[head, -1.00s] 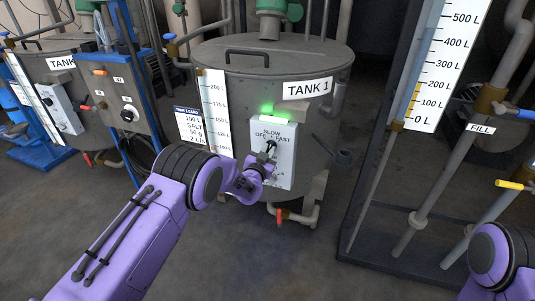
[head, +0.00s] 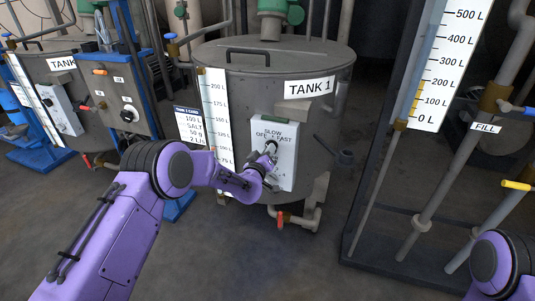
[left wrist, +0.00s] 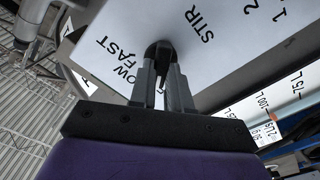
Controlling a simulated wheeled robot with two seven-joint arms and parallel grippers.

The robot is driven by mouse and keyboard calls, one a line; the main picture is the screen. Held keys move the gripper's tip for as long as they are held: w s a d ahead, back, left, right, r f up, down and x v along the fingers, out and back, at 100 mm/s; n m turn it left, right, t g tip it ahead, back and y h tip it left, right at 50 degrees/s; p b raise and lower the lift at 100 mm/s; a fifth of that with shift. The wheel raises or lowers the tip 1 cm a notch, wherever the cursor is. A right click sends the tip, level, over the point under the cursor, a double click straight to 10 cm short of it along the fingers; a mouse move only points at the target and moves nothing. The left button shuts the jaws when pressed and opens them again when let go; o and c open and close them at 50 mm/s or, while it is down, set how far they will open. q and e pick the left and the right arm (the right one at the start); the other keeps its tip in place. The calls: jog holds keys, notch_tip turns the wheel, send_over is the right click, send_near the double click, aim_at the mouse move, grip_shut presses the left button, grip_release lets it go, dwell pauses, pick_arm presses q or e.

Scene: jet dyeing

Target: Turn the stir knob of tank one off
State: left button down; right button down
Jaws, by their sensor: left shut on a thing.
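Tank one (head: 305,103) is a grey steel drum labelled TANK 1, in the middle of the head view. On its front is a white control box (head: 287,165) with SLOW, OFF and FAST printed on it. In the left wrist view the panel (left wrist: 215,25) also reads STIR. My left gripper (head: 269,156) is shut on the black stir knob (left wrist: 157,49), with a finger on each side. The knob's pointer is mostly hidden, so its exact setting cannot be told. The lamp (head: 275,120) above the box is dull green, not glowing. My right gripper is out of view.
A blue-framed panel with knobs (head: 128,115) and another tank (head: 62,75) stand at the left. A recipe card (head: 190,128) is beside the scale. A red valve handle (head: 280,220) is below the box. Pipes and a FILL label (head: 485,128) are at the right.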

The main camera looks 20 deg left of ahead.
pick_arm(q)
jog(key=shift+f+n+b, duration=0.1)
jog(key=shift+n+b, duration=0.25)
jog(key=shift+n, duration=0.85)
jog(key=c, duration=1.1)
grip_release()
jog(key=shift+s, duration=0.1)
jog(key=s, duration=1)
jog(key=shift+s+a+p, duration=0.2)
jog(key=shift+p, duration=0.1)
